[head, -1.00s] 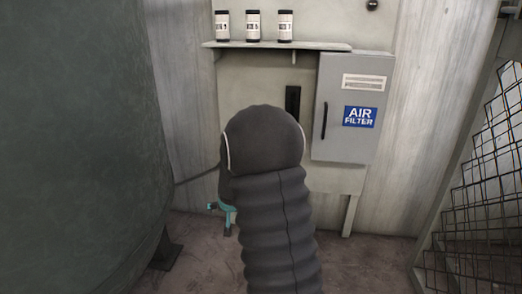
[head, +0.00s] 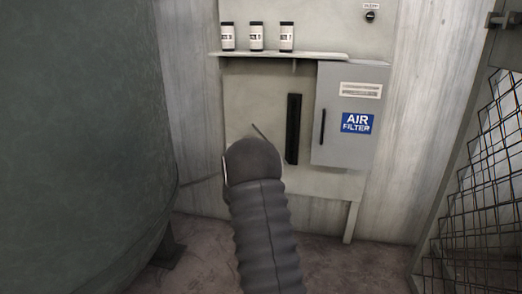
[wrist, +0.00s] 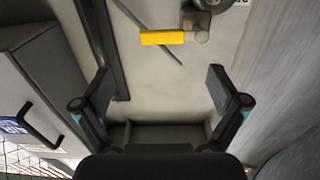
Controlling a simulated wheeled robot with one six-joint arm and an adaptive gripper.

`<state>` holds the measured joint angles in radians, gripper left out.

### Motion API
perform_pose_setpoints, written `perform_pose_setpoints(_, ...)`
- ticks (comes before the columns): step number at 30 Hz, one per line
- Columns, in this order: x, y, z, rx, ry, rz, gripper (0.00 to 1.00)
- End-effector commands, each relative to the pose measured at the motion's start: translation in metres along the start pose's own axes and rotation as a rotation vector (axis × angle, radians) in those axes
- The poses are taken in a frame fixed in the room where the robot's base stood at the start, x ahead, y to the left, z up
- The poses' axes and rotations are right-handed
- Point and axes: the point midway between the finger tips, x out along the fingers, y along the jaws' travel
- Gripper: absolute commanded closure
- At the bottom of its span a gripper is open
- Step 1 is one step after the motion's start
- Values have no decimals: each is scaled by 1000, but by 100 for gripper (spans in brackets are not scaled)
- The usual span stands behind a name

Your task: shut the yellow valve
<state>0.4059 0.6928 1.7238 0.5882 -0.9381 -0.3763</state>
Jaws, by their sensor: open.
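The yellow valve handle (wrist: 162,37) shows near the top of the wrist view, as a short bar lying crosswise. A metal pipe fitting (wrist: 196,20) sits beside its right end. A thin dark rod runs slantwise behind it. My gripper (wrist: 159,82) is open and empty, its two dark fingers spread wide. The handle lies beyond the fingertips in the picture, between their two lines and apart from both. In the head view my own arm hides the gripper and the valve.
A grey cabinet marked "AIR FILTER" (head: 350,115) is on the panel, right of my arm. A dark vertical strip (head: 293,130) is beside it. A shelf (head: 280,56) holds three canisters. A big green tank (head: 75,150) fills the left; wire mesh (head: 485,190) stands right.

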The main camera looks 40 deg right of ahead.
Motion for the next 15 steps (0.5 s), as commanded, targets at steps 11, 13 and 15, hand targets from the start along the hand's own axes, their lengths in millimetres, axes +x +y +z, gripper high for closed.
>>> perform_pose_setpoints(11,65,-3,0,0,-1,-4,3)
perform_pose_setpoints(13,75,-4,1,0,-2,-4,3)
perform_pose_setpoints(15,84,-4,1,0,-1,-5,3)
